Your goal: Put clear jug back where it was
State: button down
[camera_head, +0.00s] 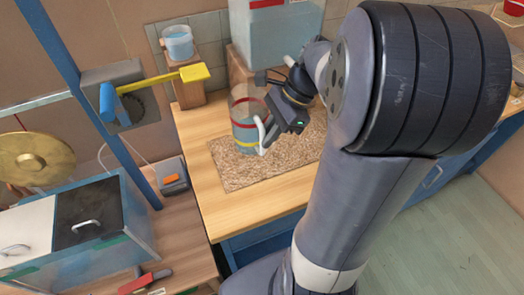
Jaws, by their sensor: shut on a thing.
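The clear jug (244,127) is a see-through cylinder with a red band, a yellow band and a white handle (262,134). It is upright over the brown textured mat (232,177) on the wooden table. I cannot tell whether its base touches the mat. My gripper (272,125) comes from the right and is shut on the jug at its handle side. The fingertips are partly hidden against the handle.
A small clear tub (177,42) stands on a wooden block (188,88) behind left. A large clear tank (272,38) stands behind the jug. A yellow lever (165,80) on a blue post reaches in from the left. Bare tabletop (200,150) shows left of the mat.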

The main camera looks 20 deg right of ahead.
notch_tip(320, 180, down, 6)
dwell(0.4)
jog(key=shift+f, duration=0.1)
jog(key=shift+f, duration=0.15)
jog(key=c, duration=1.5)
grip_release()
jog(key=shift+o, duration=0.2)
jog(key=v, duration=1.2)
jog(key=shift+r, duration=0.2)
